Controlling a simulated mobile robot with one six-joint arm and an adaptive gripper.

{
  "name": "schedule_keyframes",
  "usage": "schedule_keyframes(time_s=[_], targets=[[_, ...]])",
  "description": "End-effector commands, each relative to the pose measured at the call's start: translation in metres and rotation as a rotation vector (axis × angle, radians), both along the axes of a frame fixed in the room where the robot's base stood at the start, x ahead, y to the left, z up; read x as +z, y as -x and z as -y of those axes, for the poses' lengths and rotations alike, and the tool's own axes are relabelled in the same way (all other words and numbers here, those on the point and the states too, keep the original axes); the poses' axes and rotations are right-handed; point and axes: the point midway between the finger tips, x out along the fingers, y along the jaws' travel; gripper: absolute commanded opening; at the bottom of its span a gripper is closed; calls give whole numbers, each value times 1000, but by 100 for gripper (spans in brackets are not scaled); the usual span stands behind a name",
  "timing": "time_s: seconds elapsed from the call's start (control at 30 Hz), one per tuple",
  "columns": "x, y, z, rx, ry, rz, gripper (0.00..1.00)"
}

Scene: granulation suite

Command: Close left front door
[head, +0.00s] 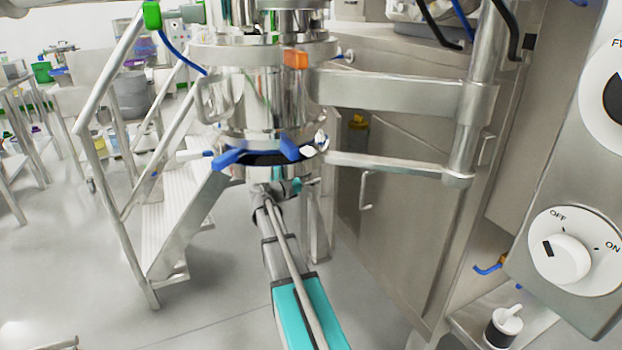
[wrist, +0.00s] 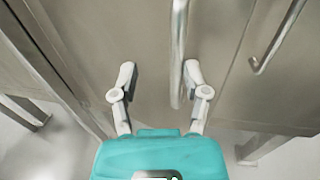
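In the wrist view, a brushed-steel door panel (wrist: 105,35) fills the area ahead of my gripper. A vertical bar handle (wrist: 178,50) stands out from the steel front and reaches down between my fingers, closer to the right one. My gripper (wrist: 160,78) is open, with its two pale fingers apart on either side of the handle's lower end; contact cannot be told. In the head view, my gripper (head: 291,187) is small and partly hidden below the steel vessel. The door it faces is mostly hidden there, and how far it stands open is unclear.
A second bar handle (wrist: 275,38) is on the panel to the right. In the head view, a steel vessel (head: 265,95) on a swing arm hangs over my arm. Steel stairs (head: 180,205) stand left, a steel cabinet (head: 395,190) right. The floor between is clear.

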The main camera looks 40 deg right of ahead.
Motion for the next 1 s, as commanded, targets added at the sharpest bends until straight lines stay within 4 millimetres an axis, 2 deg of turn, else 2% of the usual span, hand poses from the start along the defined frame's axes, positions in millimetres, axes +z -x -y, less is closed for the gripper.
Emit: schedule_keyframes(time_s=[0.03, 0.2, 0.23, 1.0], targets=[[0, -2, 0, 5, 2, -1, 34], [1, -4, 0, 8, 2, -1, 3], [1, -4, 0, 8, 3, -1, 0], [2, -9, 2, 9, 6, -2, 0]])
